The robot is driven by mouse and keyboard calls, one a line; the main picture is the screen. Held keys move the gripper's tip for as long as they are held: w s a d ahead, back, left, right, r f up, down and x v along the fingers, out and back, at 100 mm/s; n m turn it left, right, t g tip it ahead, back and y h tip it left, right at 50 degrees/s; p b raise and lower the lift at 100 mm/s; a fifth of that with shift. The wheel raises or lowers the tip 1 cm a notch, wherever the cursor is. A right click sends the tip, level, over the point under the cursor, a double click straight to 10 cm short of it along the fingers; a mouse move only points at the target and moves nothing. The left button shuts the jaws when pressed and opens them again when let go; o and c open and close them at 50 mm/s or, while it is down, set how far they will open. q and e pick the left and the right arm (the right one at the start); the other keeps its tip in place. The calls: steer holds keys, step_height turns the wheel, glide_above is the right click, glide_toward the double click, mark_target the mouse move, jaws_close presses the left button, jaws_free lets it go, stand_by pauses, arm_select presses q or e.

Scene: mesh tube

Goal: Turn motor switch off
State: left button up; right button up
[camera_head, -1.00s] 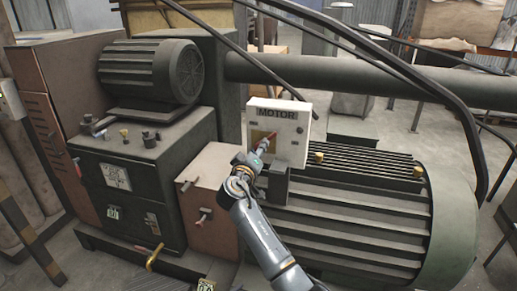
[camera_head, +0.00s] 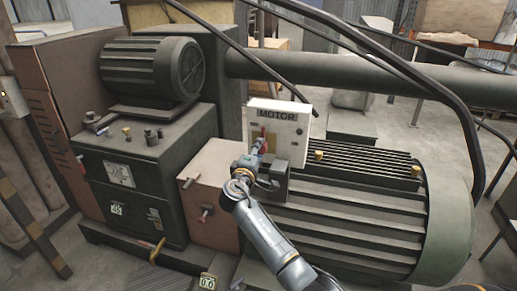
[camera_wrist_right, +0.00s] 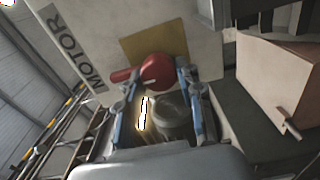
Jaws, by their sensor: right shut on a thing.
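The motor switch box (camera_head: 293,110) is a white box labelled MOTOR, mounted on the big ribbed motor. Its red switch handle (camera_head: 262,134) sits on a yellow-brown plate (camera_wrist_right: 150,50) on the front face. In the right wrist view the red handle (camera_wrist_right: 152,72) has a round knob and a lever pointing left. My right gripper (camera_head: 258,150) reaches up to the box, and its two blue fingers (camera_wrist_right: 155,80) are shut on the red handle. In the head view the gripper partly hides the handle. My left gripper is not in view.
A dark bracket (camera_head: 287,180) stands just below the box, close to my right gripper. The large ribbed motor (camera_head: 360,205) fills the right. A pinkish box (camera_head: 212,190) with small levers and a dark cabinet (camera_head: 120,175) stand left.

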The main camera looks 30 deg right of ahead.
steer(key=shift+f+n, duration=0.1)
steer(key=shift+n, duration=0.2)
steer(key=o, duration=1.2)
steer(key=shift+c, duration=0.2)
steer(key=v, duration=1.2)
